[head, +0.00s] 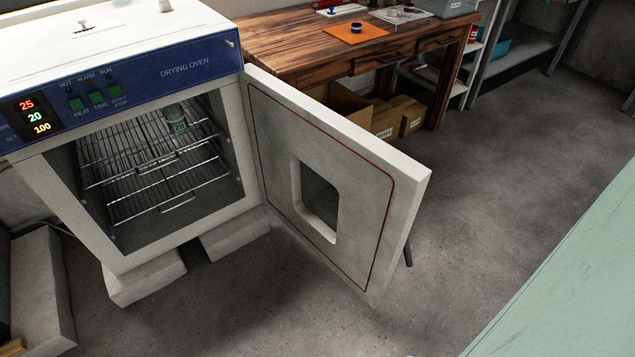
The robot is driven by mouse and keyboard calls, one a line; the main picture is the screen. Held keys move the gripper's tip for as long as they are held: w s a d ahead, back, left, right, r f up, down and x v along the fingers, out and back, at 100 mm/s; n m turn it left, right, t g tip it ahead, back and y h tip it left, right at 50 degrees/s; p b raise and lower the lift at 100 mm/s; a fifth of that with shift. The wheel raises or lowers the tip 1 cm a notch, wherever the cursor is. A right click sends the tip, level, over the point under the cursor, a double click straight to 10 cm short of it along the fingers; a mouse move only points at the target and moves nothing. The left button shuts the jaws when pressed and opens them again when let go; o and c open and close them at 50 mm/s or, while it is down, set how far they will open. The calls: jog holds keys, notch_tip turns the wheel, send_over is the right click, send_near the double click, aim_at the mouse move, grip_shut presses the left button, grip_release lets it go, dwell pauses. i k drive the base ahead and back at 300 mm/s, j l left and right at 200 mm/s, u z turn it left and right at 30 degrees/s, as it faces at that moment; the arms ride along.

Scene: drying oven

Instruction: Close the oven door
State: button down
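The drying oven (188,62) stands at the left of the head view, white with a blue front panel and lit red, green and yellow digits. Its door (270,160) is wide open. It is hinged at the oven's right edge and swings out toward the lower right, with its inner face, dark red seal line and small window (318,198) showing. Inside the chamber are wire racks (135,185), with a small green-labelled container (176,118) on the upper one. The door's outer face and handle are hidden. My gripper is not in the view.
A wooden workbench (290,45) with drawers stands behind the door, with cardboard boxes (385,122) beneath it. White blocks (145,277) support the oven. A pale green surface (570,285) fills the lower right. Grey floor (480,200) is clear between it and the door.

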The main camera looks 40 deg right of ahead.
aim_at(355, 198)
jog(key=l+u, duration=0.1)
jog(key=l, duration=0.45)
jog(key=l+u, duration=0.15)
jog(key=l, duration=0.4)
jog(key=l+u, duration=0.1)
jog(key=l, duration=0.45)
jog(key=k+l+u, duration=0.15)
jog(key=l, duration=0.35)
jog(key=l+u, duration=0.1)
jog(key=l, duration=0.45)
jog(key=k+l+u, duration=0.15)
jog(key=l, duration=0.4)
jog(key=k+l+u, duration=0.1)
jog(key=l, duration=0.4)
jog(key=k+l+u, duration=0.15)
jog(key=l, duration=0.35)
jog(key=k+l+u, duration=0.1)
jog(key=k+l, duration=0.2)
jog(key=l, duration=0.2)
jog(key=k+l+u, duration=0.15)
jog(key=k+l, duration=0.15)
jog(key=l, duration=0.15)
